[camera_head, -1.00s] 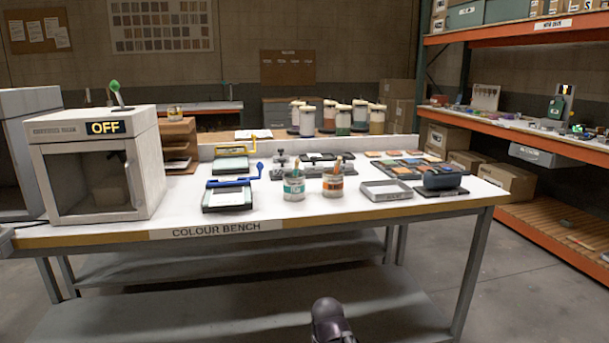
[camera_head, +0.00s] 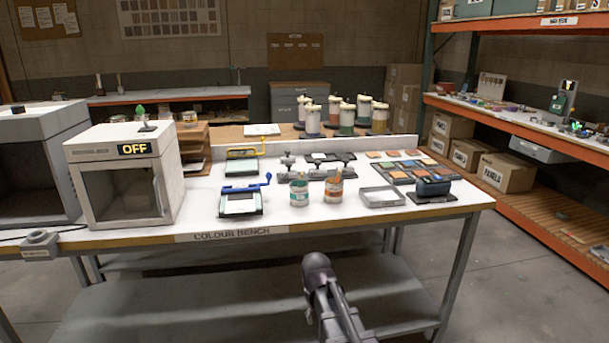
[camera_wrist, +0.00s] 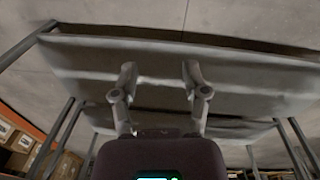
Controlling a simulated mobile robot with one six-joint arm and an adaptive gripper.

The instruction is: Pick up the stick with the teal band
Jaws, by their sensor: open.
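A small can with a teal band (camera_head: 299,193) stands on the white bench top, near the middle of its front half. A short stick seems to poke out of its top, too small to make out, and I cannot tell a teal band on the stick itself. A similar can with an orange band (camera_head: 333,190) stands just to its right. My gripper (camera_wrist: 159,72) is open and empty in the wrist view, with its two fingers apart below the bench. It is well away from both cans. In the head view only my dark arm shows, in front of the bench.
The bench (camera_head: 300,222) has a low shelf (camera_head: 240,300) beneath. A blue-handled frame (camera_head: 241,200) lies left of the cans; a grey tray (camera_head: 382,197) and a dark roller-like block (camera_head: 433,188) lie right. A white cabinet marked OFF (camera_head: 125,180) stands at the left end.

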